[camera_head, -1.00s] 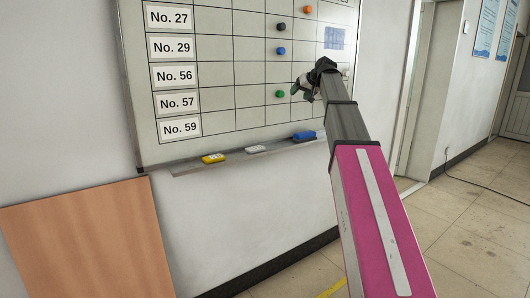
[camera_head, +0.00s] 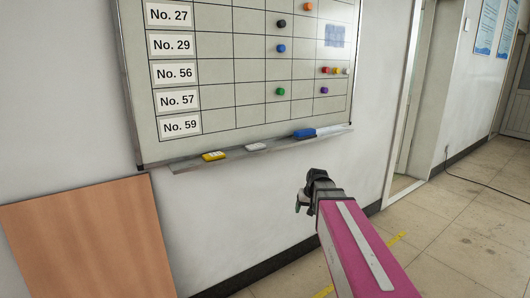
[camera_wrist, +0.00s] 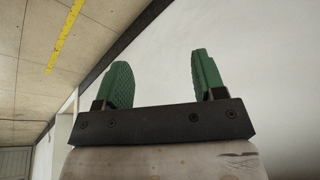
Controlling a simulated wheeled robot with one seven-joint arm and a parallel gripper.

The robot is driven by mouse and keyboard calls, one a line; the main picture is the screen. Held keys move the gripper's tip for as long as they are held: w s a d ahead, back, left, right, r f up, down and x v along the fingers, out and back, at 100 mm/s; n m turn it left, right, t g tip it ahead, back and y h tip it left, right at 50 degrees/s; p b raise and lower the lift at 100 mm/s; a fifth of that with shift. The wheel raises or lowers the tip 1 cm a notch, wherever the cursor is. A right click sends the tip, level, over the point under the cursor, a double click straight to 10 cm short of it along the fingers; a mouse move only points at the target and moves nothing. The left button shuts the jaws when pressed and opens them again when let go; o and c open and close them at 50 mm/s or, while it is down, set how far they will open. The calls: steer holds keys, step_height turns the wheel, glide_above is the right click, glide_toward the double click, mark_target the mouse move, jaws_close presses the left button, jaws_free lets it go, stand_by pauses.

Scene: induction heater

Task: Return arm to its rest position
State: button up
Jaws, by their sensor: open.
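My gripper (camera_wrist: 159,80) shows in the wrist view with its two green fingers apart and nothing between them. In the head view my gripper (camera_head: 299,204) is small and dark, at the end of my pink arm, below the whiteboard's tray and in front of the white wall. It is apart from the board. Its fingertips are hard to make out in the head view.
The whiteboard (camera_head: 230,112) carries several coloured magnets and numbered labels. Its tray (camera_head: 190,165) holds a yellow eraser (camera_head: 213,156), a white one (camera_head: 256,146) and a blue one (camera_head: 304,133). A brown wooden panel (camera_head: 90,240) leans at lower left. Open floor (camera_head: 460,215) lies right.

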steer(key=s+d+f+g+h, duration=0.1)
steer(key=s+f+g, duration=0.1)
steer(key=s+f, duration=1)
steer(key=s, duration=0.4)
steer(key=shift+s+d+f+g+h, duration=0.25)
steer(key=shift+s+f+g+h, duration=0.05)
steer(key=shift+f+h, duration=0.1)
